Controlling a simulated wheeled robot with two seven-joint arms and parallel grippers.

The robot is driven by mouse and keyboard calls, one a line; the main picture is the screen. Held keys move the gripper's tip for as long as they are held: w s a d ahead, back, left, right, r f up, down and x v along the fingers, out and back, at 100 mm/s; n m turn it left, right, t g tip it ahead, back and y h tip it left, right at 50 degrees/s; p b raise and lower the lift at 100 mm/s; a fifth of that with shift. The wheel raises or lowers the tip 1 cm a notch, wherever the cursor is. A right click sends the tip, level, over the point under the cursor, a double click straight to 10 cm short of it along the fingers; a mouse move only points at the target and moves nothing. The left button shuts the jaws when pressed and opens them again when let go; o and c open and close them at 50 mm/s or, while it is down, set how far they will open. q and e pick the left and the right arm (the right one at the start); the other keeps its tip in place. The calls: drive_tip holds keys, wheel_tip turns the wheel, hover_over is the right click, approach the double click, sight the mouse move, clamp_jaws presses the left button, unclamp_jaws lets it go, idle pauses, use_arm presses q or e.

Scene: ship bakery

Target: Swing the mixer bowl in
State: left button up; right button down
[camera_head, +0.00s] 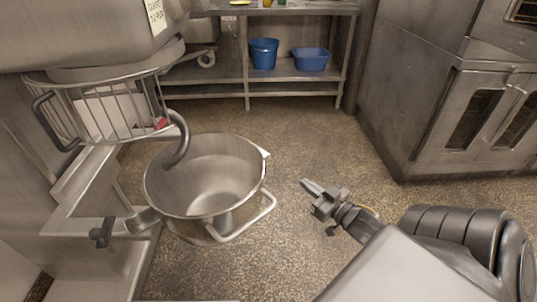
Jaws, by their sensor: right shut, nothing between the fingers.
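The steel mixer bowl (225,170) is at the left middle in the head view, swung out to the right of the mixer's body (90,50). Its mouth faces up and looks empty. A bar handle (250,220) sticks out from its front right side. The hook (181,140) hangs over the bowl's left rear rim, below the wire guard (110,105). My right gripper (306,184) is shut and empty, to the right of the bowl and apart from the handle. My left gripper is not in view.
A steel shelf (290,88) at the back holds a blue bucket (263,54) and a blue tub (311,60). A steel oven (450,100) stands at the right. The speckled floor (310,135) between them is clear. A dark lever (102,233) sits left of the bowl.

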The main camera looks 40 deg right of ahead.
approach(265, 157)
drive_tip(key=w+b, duration=0.1)
drive_tip(key=w, duration=0.4)
drive_tip(key=shift+w+b, duration=0.25)
drive_tip(key=shift+b, duration=0.1)
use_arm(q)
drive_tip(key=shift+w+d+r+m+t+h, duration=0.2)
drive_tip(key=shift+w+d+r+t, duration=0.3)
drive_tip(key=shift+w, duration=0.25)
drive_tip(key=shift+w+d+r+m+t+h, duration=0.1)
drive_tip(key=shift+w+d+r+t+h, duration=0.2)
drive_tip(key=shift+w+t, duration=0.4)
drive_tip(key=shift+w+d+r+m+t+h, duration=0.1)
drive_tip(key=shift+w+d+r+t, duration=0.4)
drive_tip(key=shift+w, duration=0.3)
use_arm(e)
drive_tip(key=shift+w, duration=0.6)
